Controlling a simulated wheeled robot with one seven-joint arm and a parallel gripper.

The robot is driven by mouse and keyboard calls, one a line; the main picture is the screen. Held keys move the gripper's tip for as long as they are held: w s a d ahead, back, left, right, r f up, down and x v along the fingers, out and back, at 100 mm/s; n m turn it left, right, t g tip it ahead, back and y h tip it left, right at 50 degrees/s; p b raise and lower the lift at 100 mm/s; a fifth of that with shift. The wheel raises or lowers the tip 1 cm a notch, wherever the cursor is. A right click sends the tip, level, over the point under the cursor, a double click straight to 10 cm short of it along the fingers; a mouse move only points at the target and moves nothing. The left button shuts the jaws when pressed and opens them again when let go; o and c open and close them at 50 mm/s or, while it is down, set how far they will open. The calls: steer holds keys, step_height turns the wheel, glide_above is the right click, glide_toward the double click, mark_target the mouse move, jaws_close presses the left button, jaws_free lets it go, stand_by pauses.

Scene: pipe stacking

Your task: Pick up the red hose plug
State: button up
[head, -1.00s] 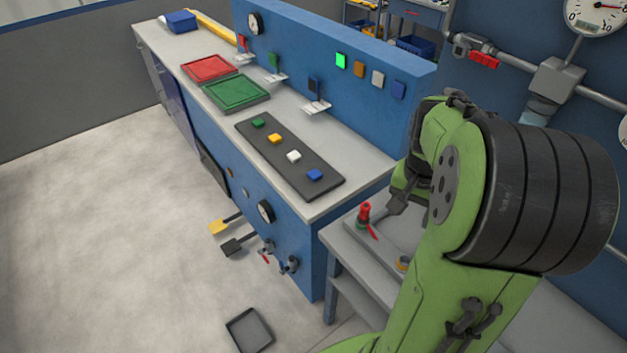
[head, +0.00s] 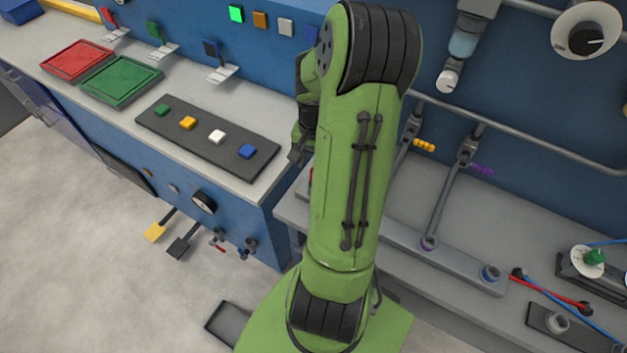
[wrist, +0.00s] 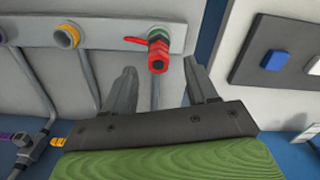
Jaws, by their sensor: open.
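The red hose plug (wrist: 158,60) shows in the wrist view. It sits at a green-ringed fitting on a pale grey manifold bar (wrist: 105,38), with a red lever sticking out to its left. My gripper (wrist: 160,73) is open, its two fingers spread to the left and right of the plug in the picture. Nothing is between the fingers that I can see touching them. In the head view my gripper (head: 298,150) is partly hidden by my green arm, and only a thin red sliver shows below it.
Left of the plug is a yellow-ringed port (wrist: 67,37) on the same bar. A dark panel with colored buttons (head: 208,137) lies on the neighbouring counter, beside red and green trays (head: 120,80). Grey pipes (head: 450,200) rise behind the bench at the right.

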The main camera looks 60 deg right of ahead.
step_height(320, 180, down, 6)
steer(key=shift+s+b, duration=0.1)
steer(key=shift+b, duration=0.55)
steer(key=shift+r, duration=0.1)
jaws_close()
